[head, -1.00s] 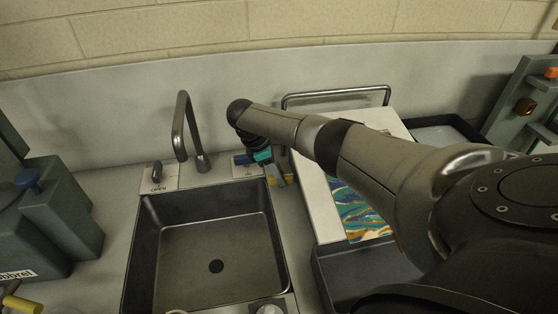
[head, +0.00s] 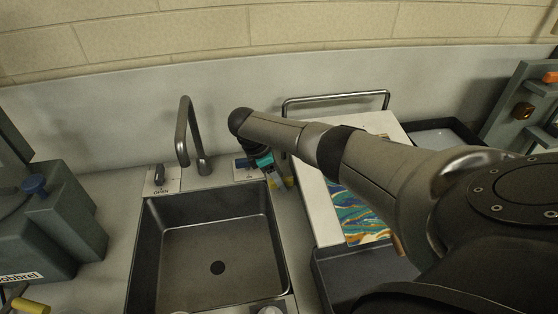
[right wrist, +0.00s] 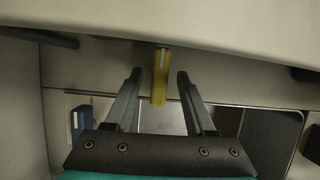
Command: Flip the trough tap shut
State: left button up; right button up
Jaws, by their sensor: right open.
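A bent metal faucet (head: 184,130) stands behind the dark sink (head: 148,240). A dark lever (head: 159,174) stands on a plate marked OPEN, left of the faucet. A blue piece (head: 242,162) sits on another pale plate right of the faucet; it also shows in the right wrist view (right wrist: 78,122). My right gripper (head: 282,184) points down at the sink's back right corner. In the right wrist view its open fingers (right wrist: 159,78) stand either side of a yellow bar (right wrist: 160,70), with gaps on both sides. I cannot tell which part is the trough tap's handle.
A white board (head: 313,195) with a metal rail (head: 335,97) and a marbled sheet (head: 358,214) lies right of the gripper. A dark tray (head: 350,275) is in front of it. A grey machine (head: 65,225) with a blue knob (head: 32,184) stands left. The sink is empty.

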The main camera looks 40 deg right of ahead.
jog(key=shift+r, duration=0.1)
jog(key=p+v, duration=0.2)
jog(key=v, duration=1.3)
jog(key=shift+a, duration=0.1)
